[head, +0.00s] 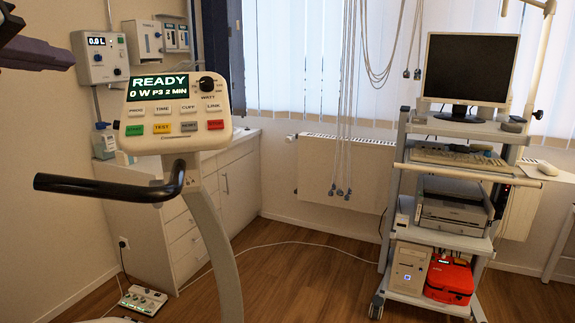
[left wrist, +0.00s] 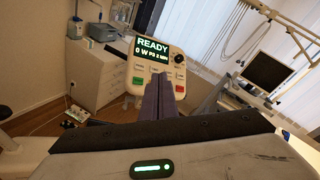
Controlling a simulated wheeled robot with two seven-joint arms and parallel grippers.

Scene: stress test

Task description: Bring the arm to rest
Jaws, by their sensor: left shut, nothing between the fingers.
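My left gripper (head: 58,58) comes in at the upper left of the head view, with only its dark purple finger end and part of a dark link showing. In the left wrist view, its two purple fingers (left wrist: 159,88) lie side by side, shut with nothing between them. They overlap the lower part of the ergometer console (left wrist: 143,69) in that view. In the head view the console (head: 176,113) stands to the right of and below the gripper, apart from it in the picture. Its display reads READY, 0 W, P3, 2 MIN. My right gripper is in neither view.
A black handlebar (head: 110,187) reaches left below the console. A wall unit (head: 100,57) reading 0.0 L hangs close to the gripper in the picture. A white cabinet (head: 228,180) stands behind. A cart (head: 412,235) with a monitor (head: 468,68) stands right. Wooden floor (head: 300,275) lies between.

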